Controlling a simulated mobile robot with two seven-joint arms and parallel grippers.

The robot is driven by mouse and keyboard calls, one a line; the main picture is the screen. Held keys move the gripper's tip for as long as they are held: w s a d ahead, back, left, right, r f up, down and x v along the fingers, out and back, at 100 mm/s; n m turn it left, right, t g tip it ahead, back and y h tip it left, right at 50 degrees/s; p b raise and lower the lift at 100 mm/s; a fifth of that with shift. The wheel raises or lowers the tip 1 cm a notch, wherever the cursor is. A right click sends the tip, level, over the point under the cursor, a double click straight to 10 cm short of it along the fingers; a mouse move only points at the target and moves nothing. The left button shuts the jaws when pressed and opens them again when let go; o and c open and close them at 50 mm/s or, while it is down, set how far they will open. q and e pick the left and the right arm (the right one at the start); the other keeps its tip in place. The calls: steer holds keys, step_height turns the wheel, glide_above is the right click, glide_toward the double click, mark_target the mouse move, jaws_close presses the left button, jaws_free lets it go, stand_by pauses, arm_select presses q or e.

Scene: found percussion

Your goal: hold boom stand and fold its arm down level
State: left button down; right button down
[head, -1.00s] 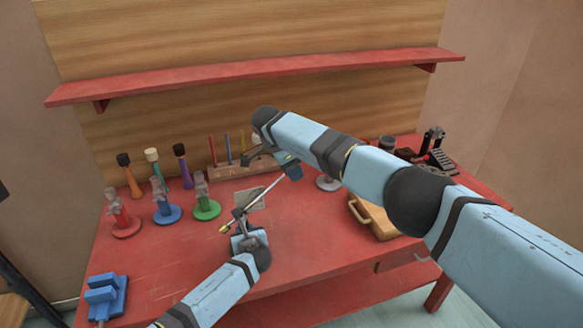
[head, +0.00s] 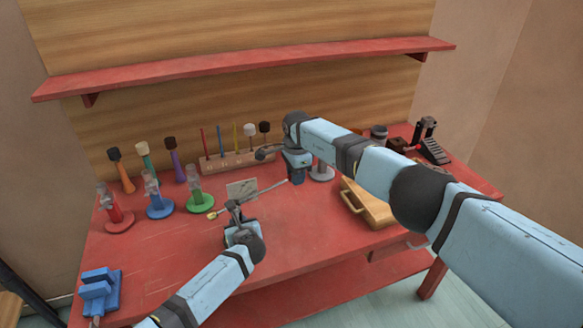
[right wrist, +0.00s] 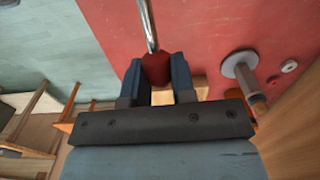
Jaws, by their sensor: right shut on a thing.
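The boom stand's thin metal arm (head: 262,191) runs from a brass-coloured tip (head: 212,214) on the left to my right gripper (head: 296,178) on the right. In the head view it slopes gently up to the right. In the right wrist view, my right gripper (right wrist: 156,75) is shut on the red end piece (right wrist: 155,68) of the metal arm (right wrist: 148,25). My left gripper (head: 238,222) is at the stand's dark upright and joint (head: 234,208), below the arm. Its fingers are too small and hidden to read. The stand's base is hidden.
Red, blue and green stands (head: 194,190) and several mallets (head: 175,160) stand at the left. A wooden rack (head: 235,160) is at the back. A wooden case (head: 372,208) and a black pedal (head: 430,145) are at the right.

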steer(key=c, duration=0.9)
jaws_free()
steer(key=shift+c, duration=0.2)
steer(key=shift+r, duration=0.1)
